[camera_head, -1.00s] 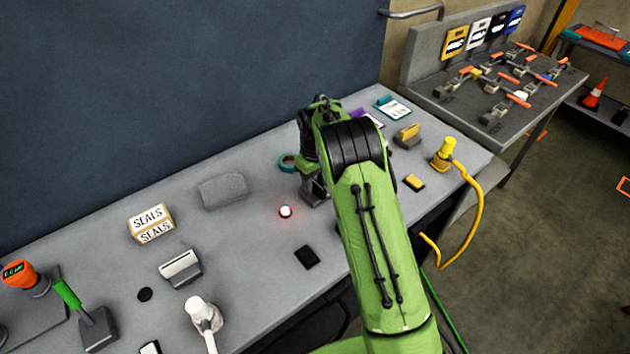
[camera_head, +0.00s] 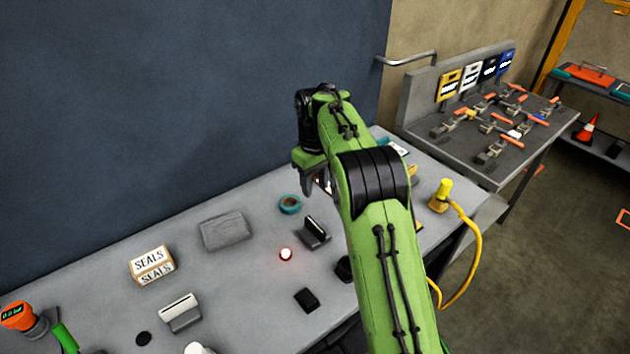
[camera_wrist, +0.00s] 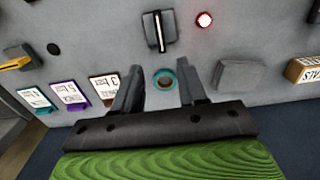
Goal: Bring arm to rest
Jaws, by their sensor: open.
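My green arm reaches over the grey bench (camera_head: 235,285) and bends up toward the back wall. My gripper (camera_head: 318,188) hangs above the back of the bench, partly hidden by the arm. In the wrist view my gripper (camera_wrist: 160,90) has its two fingers spread apart, with nothing held between them. A teal tape roll (camera_wrist: 164,80) shows between the fingers but lies on the bench below; it is also in the head view (camera_head: 290,204).
A SEALS box (camera_head: 151,265), a grey pad (camera_head: 226,232) and a yellow tool with a hose (camera_head: 440,196) stand on the bench. Several cards (camera_wrist: 69,94) lie near the fingers in the wrist view. A clamp table (camera_head: 490,130) stands at the right; the wall is close behind.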

